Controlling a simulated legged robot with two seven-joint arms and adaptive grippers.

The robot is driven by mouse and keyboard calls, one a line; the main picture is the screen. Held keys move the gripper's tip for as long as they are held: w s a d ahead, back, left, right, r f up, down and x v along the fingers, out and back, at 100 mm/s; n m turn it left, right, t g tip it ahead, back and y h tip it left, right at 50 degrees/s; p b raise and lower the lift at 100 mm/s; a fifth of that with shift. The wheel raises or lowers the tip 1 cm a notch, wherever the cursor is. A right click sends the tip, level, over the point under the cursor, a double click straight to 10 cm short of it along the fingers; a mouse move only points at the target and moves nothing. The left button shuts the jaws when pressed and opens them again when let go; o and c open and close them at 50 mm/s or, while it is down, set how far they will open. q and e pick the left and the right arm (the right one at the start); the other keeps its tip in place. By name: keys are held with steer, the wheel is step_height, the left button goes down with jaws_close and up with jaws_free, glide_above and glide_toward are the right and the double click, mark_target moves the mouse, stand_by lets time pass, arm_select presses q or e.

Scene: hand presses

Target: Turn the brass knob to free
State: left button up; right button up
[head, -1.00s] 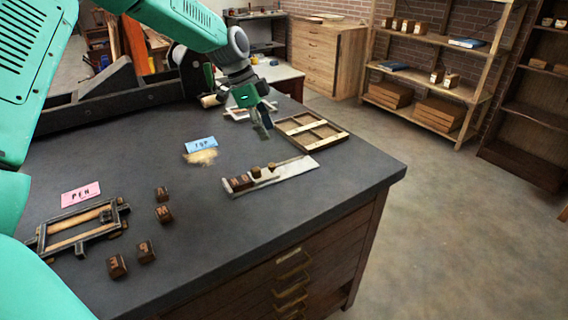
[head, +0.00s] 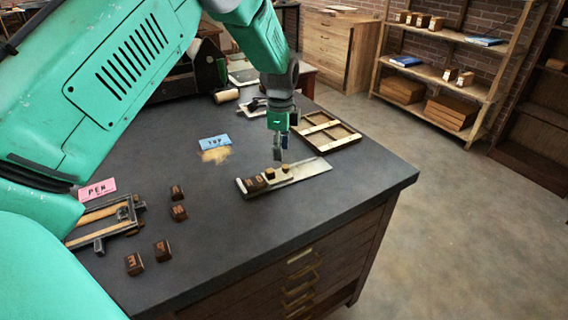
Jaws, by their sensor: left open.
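A pale metal composing stick (head: 310,174) lies on the dark bench top with several dark letter blocks (head: 254,183) at its left end. Two small brass-coloured pieces stand by the blocks, one nearer them (head: 270,173) and one further right (head: 286,169). I take one to be the brass knob but cannot tell which. My left gripper (head: 281,154) points down just above the right-hand piece, fingers open, with nothing seen between them. Whether a fingertip touches the piece is too small to tell. My right gripper is not in view.
Several loose letter blocks (head: 179,212) lie left of the stick. A dark frame (head: 100,226) sits by a pink PEN card (head: 97,190). A blue card (head: 215,142) and a wooden divided tray (head: 327,133) lie behind. The bench's right front is clear.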

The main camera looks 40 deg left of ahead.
mark_target(288, 167)
arm_select(q)
step_height(288, 167, down, 3)
steer(key=shift+f, duration=0.15)
steer(key=d, duration=0.1)
steer(key=d+f, duration=0.1)
steer(key=d, duration=0.1)
steer(key=shift+f, duration=0.2)
steer(key=shift+w+d, duration=0.1)
steer(key=shift+a, duration=0.25)
steer(key=shift+a+f, duration=0.15)
steer(key=shift+a, duration=0.7)
jaws_close()
steer(key=shift+s+a+f, duration=0.15)
steer(key=shift+s+a, duration=0.1)
steer(key=shift+a, duration=0.05)
steer(key=shift+d, duration=0.75)
steer(key=shift+w+d+r, duration=0.15)
steer(key=shift+r, duration=0.1)
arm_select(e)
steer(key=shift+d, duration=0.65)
